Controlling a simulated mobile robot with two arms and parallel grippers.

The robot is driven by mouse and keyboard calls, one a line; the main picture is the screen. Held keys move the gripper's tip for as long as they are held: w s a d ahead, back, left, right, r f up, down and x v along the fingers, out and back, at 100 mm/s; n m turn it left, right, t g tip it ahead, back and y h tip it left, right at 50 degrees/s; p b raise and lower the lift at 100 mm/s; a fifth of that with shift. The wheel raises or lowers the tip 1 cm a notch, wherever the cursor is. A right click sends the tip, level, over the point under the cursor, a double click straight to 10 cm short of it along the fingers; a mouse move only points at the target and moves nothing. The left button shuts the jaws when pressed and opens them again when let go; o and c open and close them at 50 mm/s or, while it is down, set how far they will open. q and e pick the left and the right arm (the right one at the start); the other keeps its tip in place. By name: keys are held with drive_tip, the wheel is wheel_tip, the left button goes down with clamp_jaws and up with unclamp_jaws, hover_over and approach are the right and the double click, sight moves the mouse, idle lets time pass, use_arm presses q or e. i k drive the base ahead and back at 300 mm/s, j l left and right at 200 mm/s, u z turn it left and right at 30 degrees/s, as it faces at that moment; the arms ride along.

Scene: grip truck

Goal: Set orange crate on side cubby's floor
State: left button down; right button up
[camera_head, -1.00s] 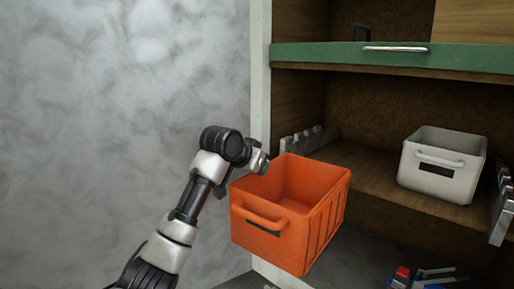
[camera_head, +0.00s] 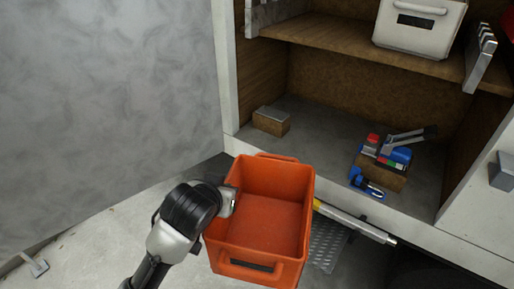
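The orange crate (camera_head: 262,232) is open-topped and empty, held in the air in front of the cubby's sill. My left gripper (camera_head: 228,203) is at the crate's left wall; its fingers are mostly hidden, but the crate hangs from it. The side cubby's floor (camera_head: 325,140) is grey and lies beyond the crate, below a wooden shelf. My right gripper does not show.
A small wooden block (camera_head: 271,121) sits at the cubby floor's left. A box of tools (camera_head: 383,174) with blue and red parts sits at its right. The floor between them is clear. A white crate (camera_head: 418,25) stands on the shelf (camera_head: 360,45) above.

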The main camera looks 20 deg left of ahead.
sight(327, 137)
drive_tip(key=i+l, duration=0.2)
drive_tip(key=i, duration=0.25)
drive_tip(key=i+l, duration=0.2)
drive_tip(key=i, duration=0.25)
drive_tip(key=i+l, duration=0.25)
drive_tip(key=l, duration=0.2)
drive_tip(key=i+l, duration=0.25)
drive_tip(key=l, duration=0.15)
